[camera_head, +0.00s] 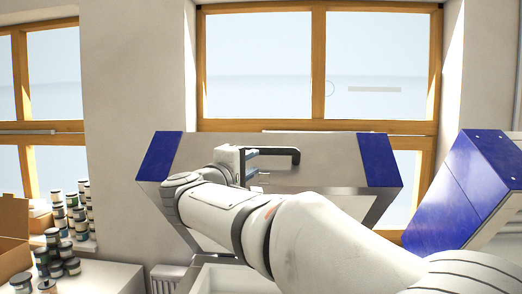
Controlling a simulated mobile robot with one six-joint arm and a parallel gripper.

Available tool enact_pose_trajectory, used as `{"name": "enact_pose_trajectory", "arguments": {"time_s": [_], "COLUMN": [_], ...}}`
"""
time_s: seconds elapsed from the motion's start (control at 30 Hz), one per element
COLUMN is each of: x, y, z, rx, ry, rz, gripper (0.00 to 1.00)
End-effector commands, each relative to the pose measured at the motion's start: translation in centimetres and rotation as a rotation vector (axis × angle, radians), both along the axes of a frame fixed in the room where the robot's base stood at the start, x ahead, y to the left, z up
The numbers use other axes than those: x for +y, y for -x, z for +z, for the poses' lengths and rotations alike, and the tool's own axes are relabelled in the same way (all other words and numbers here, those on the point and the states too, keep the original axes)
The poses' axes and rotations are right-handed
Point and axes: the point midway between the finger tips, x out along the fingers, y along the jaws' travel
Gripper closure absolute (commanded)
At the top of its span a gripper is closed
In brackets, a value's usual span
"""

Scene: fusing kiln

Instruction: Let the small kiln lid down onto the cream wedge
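A raised kiln lid (325,172) with blue ends and a pale middle stands tilted up in front of the window. A black bar handle (285,152) is on its face. My gripper (248,160) is at the left end of this handle, seen small and partly from behind my arm. I cannot tell whether its fingers are closed around the bar. Below the lid, part of a pale kiln body (222,277) shows; my arm covers much of it. I cannot make out the cream wedge.
Another raised blue-and-grey lid (462,190) stands close on the right. At the left, several stacked jars (68,225) and an open cardboard box (14,250) stand by a white worktop (105,278). A radiator (165,278) is below the wall.

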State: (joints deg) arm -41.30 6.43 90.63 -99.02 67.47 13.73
Motion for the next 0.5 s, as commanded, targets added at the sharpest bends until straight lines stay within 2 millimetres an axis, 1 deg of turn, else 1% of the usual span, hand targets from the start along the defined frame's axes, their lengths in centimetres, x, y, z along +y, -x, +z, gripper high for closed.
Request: {"name": "enact_pose_trajectory", "arguments": {"time_s": [0.03,0.1,0.17,0.4,0.5], "x": [0.6,0.8,0.5,-1.3,-1.8], "y": [-0.1,-0.5,-1.1,-4.7,-5.9], "z": [0.6,1.0,1.2,1.8,1.9], "rx": [-0.017,-0.028,-0.03,-0.027,-0.027], "ry": [0.01,0.018,0.017,0.018,0.018], "rz": [0.008,0.011,0.01,0.008,0.008], "gripper": [0.71,0.71,0.71,0.71,0.71]}}
